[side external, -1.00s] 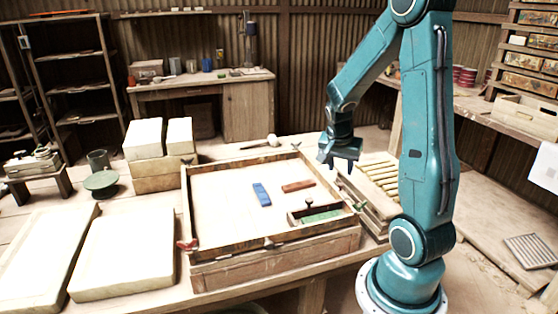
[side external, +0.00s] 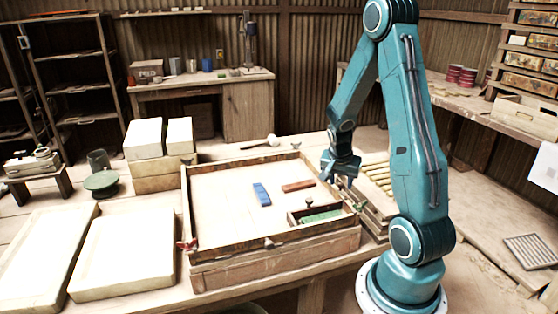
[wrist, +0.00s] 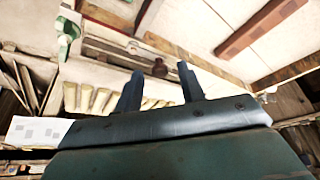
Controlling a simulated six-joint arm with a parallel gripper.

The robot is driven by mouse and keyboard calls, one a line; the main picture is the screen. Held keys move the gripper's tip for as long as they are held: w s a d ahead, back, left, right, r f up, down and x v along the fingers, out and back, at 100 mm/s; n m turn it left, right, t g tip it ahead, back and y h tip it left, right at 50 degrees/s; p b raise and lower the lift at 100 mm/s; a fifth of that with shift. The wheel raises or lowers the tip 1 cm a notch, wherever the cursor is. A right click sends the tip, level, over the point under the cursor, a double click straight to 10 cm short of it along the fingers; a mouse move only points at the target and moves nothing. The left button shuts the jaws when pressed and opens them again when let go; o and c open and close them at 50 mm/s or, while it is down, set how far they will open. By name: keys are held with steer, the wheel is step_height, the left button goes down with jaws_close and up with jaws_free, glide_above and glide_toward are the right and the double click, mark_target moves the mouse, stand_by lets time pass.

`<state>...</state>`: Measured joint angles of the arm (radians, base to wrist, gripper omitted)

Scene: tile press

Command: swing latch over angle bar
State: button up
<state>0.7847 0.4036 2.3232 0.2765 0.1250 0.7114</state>
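My gripper (side external: 338,178) hangs above the right side of the wooden frame (side external: 225,254), fingers pointing down. In the wrist view its two dark fingers (wrist: 159,88) are apart with nothing between them. A green latch (side external: 361,206) sits at the frame's front right corner, below and right of the gripper; a green and white piece, likely this latch, shows in the wrist view (wrist: 68,30). A brown angled bar (side external: 292,218) lies inside that corner, with a dark knob (side external: 309,203) and a green strip (side external: 322,215) by it. I cannot tell whether the latch touches the bar.
A blue block (side external: 262,194) and a reddish block (side external: 298,186) lie inside the frame. A red latch (side external: 187,245) is at its front left corner. Slatted wooden racks (side external: 378,178) stand close on the right. Pale slabs (side external: 125,255) lie left.

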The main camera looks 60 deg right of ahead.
jaws_close()
steer(key=shift+a+n, duration=0.1)
steer(key=shift+n, duration=0.3)
steer(key=n, duration=0.1)
steer(key=n+t, duration=0.1)
steer(key=n, duration=0.1)
steer(key=shift+w+a+t, duration=0.15)
steer(key=shift+a+t, duration=0.15)
steer(key=shift+a, duration=0.1)
steer(key=n, duration=0.1)
steer(key=n+t, duration=0.1)
steer(key=n, duration=0.1)
steer(key=shift+a+y, duration=0.4)
steer(key=n, duration=0.2)
steer(key=a+n+t+y, duration=0.1)
steer(key=n, duration=0.3)
steer(key=shift+s+a+n+t+y, duration=0.2)
steer(key=shift+a+n+t+y, duration=0.1)
steer(key=shift+y, duration=0.1)
